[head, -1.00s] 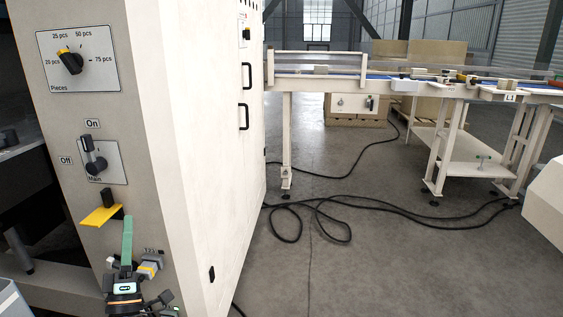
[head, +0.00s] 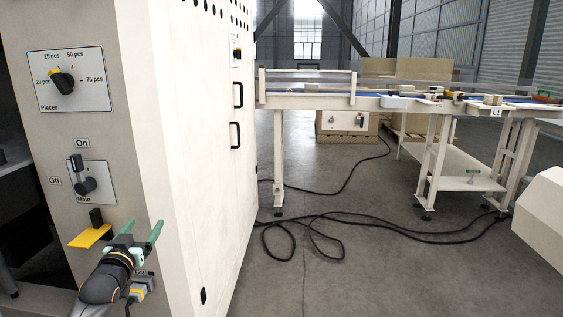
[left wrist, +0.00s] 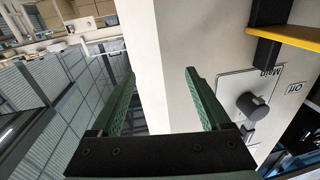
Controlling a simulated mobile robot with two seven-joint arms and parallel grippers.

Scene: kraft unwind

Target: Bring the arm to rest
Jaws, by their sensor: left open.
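My left gripper (head: 141,234) is in front of the lower part of the machine cabinet, with its green fingers spread and nothing between them. In the left wrist view its two fingers (left wrist: 160,82) stand apart, with the cabinet edge showing between them. The Main switch (head: 84,182) is on the cabinet's grey face above the gripper. It also shows at the right of the left wrist view (left wrist: 252,104), apart from the fingers. My right gripper is in neither view.
The Pieces dial (head: 62,83) is above the switch. A yellow bracket (head: 90,237) juts out beside my gripper. A conveyor table (head: 400,102) stands at the back right. Black cables (head: 330,232) lie on the floor. The grey floor in the middle is otherwise clear.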

